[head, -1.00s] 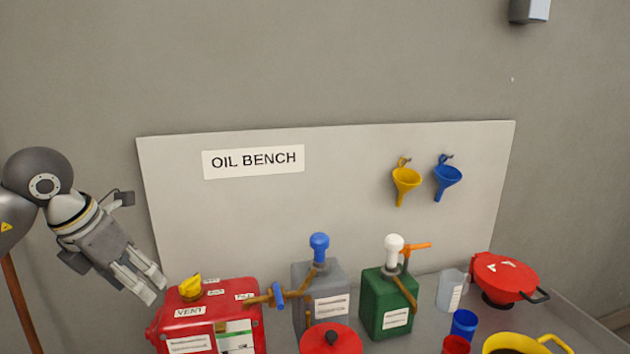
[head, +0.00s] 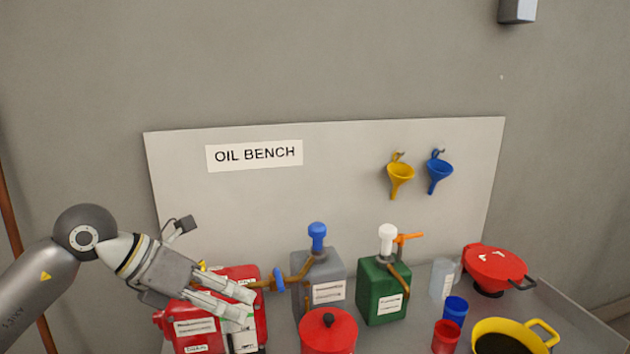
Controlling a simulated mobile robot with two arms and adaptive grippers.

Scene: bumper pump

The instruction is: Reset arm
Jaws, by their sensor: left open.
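My left gripper (head: 238,307) is open and empty, in front of the red can (head: 196,330) at the left of the bench. It hides part of the can's top and front; I cannot tell whether it touches the can. The yellow cap on the can is mostly hidden. A grey can with a blue pump knob (head: 317,237) stands to its right, with a brown spout and blue valve (head: 279,279) pointing at the red can. A green can (head: 383,293) with a white pump knob (head: 387,237) and orange spout stands further right. My right gripper is out of view.
A red lidded pot (head: 328,331) stands at the front. To the right are a clear jug (head: 441,280), a blue cup (head: 455,309), a red cup (head: 446,336), a yellow pan (head: 541,343) and a red funnel-like vessel (head: 497,267). Yellow (head: 400,175) and blue (head: 439,172) funnels hang on the backboard.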

